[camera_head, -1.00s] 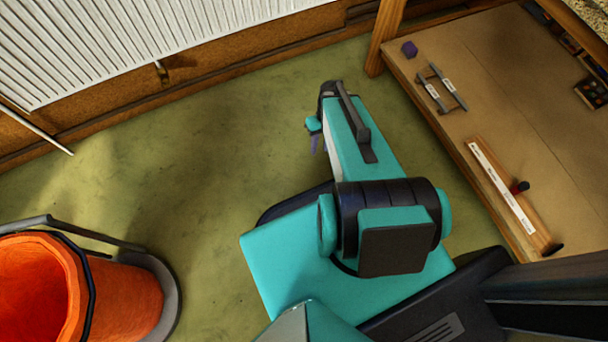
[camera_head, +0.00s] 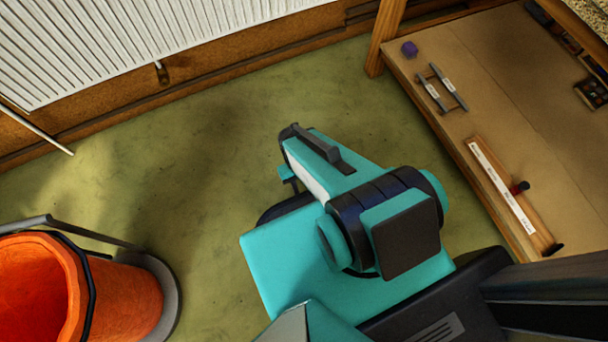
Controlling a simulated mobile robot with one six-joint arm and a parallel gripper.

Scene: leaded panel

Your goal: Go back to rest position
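My arm is folded above my teal base in the head view, over the green floor. Its far end points to the upper left, well apart from the table. My gripper is hidden below and behind the arm's end, so its fingers do not show. I cannot see whether anything is held.
An orange bucket (camera_head: 125,300) stands at lower left. A radiator (camera_head: 150,40) lines the wall. The green floor (camera_head: 200,180) between is clear.

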